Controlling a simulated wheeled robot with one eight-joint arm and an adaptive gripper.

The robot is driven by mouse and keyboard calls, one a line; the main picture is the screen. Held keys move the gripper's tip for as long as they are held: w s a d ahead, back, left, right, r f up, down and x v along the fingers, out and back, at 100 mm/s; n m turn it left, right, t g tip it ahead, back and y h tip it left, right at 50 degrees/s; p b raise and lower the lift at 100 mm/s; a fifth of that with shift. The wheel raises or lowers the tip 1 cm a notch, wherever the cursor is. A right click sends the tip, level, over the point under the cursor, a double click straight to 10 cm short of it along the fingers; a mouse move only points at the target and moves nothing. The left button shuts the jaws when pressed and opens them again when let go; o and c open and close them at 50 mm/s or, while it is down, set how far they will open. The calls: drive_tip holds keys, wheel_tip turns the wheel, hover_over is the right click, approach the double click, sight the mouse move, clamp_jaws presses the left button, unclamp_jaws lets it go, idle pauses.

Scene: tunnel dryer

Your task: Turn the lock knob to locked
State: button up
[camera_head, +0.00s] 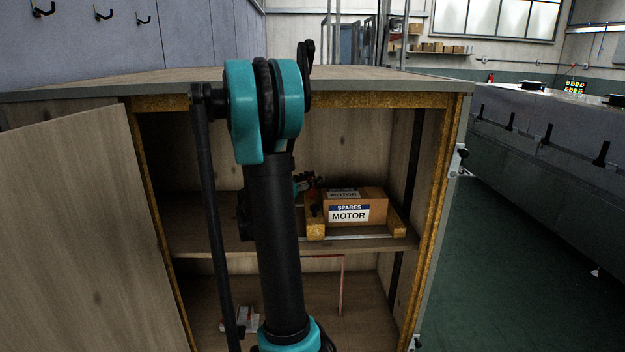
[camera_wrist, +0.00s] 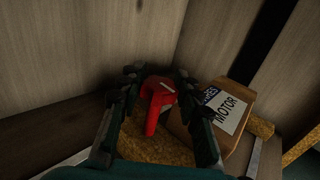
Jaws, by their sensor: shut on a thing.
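The lock knob (camera_wrist: 153,112) is red with a long handle and a short white mark near its top. In the wrist view it sits between the two dark fingers of my gripper (camera_wrist: 158,80), which is shut on it. The handle points down toward the camera in that view. In the head view my gripper (camera_head: 308,182) is inside the cabinet above the middle shelf, mostly hidden behind my arm. Only a little red shows there, beside the carton. The knob's base and any lock markings cannot be made out.
A brown carton labelled SPARES MOTOR (camera_head: 365,206) sits close right of my gripper on a yellowish wooden cradle (camera_head: 316,230). The cabinet's side walls, top and middle shelf (camera_head: 200,240) enclose the arm. The cabinet door (camera_head: 70,220) stands open at left.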

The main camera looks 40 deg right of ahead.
drive_tip(key=m+g, duration=0.2)
drive_tip(key=g, duration=0.1)
drive_tip(key=m+g, duration=0.2)
drive_tip(key=g, duration=0.1)
drive_tip(key=shift+w+g, duration=0.1)
drive_tip(key=shift+g, duration=0.2)
drive_tip(key=shift+m+g+y, duration=0.5)
drive_tip(key=shift+m+g, duration=0.8)
drive_tip(key=shift+g, duration=0.8)
drive_tip(key=o, duration=1.2)
drive_tip(key=shift+a, duration=0.1)
drive_tip(key=v, duration=1.1)
drive_tip(key=shift+w+a+r, duration=0.1)
drive_tip(key=shift+w+a, duration=0.05)
drive_tip(key=shift+a, duration=0.25)
